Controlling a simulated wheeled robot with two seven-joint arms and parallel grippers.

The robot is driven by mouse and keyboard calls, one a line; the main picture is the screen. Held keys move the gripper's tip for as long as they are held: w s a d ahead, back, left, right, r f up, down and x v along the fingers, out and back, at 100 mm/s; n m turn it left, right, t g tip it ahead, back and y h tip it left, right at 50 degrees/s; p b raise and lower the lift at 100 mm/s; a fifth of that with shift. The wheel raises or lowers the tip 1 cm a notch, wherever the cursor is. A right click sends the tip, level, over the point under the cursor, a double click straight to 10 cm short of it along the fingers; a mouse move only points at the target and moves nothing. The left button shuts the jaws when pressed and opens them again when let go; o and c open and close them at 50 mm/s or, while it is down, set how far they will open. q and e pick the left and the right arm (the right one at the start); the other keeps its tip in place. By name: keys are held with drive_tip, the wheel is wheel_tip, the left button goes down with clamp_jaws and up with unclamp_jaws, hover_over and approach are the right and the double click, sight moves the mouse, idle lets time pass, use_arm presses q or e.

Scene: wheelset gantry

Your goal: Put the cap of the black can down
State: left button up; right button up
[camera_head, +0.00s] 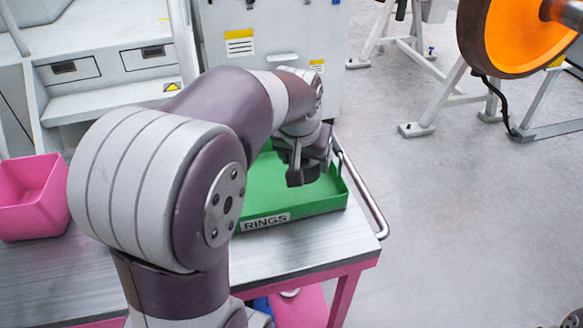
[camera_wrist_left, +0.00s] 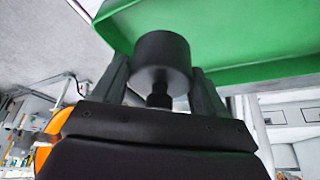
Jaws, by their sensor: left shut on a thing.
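My left gripper (camera_head: 308,168) is over the green tray marked RINGS (camera_head: 292,207), near the tray's right end. In the left wrist view a black round piece with a short narrow stem (camera_wrist_left: 162,60), which I take for the cap, sits between the two fingers. The gripper is shut on it. I cannot tell how far the cap is from the tray. The black can itself is not seen in either view. My right gripper is not in view.
The tray stands on a metal-topped cart (camera_head: 290,245) with a pink frame and a rail (camera_head: 362,190) on its right side. A pink bin (camera_head: 30,200) stands at the left. My left arm hides the cart's middle. An orange wheel (camera_head: 515,35) is at the upper right.

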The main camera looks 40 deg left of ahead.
use_arm(q)
drive_tip(key=w+a+f, duration=0.1)
drive_tip(key=a+f, duration=0.1)
drive_tip(key=a, duration=0.1)
drive_tip(key=w+a+f, duration=0.1)
drive_tip(key=a, duration=0.1)
drive_tip(key=shift+w+a+f, duration=0.15)
drive_tip(key=shift+w+f, duration=0.15)
drive_tip(key=shift+w, duration=0.05)
drive_tip(key=shift+a+f, duration=0.2)
drive_tip(key=shift+f, duration=0.05)
wheel_tip(320, 180, down, 3)
drive_tip(key=shift+b, duration=0.6)
drive_tip(key=shift+f, duration=0.4)
drive_tip(key=shift+f, duration=0.1)
drive_tip(key=o, duration=1)
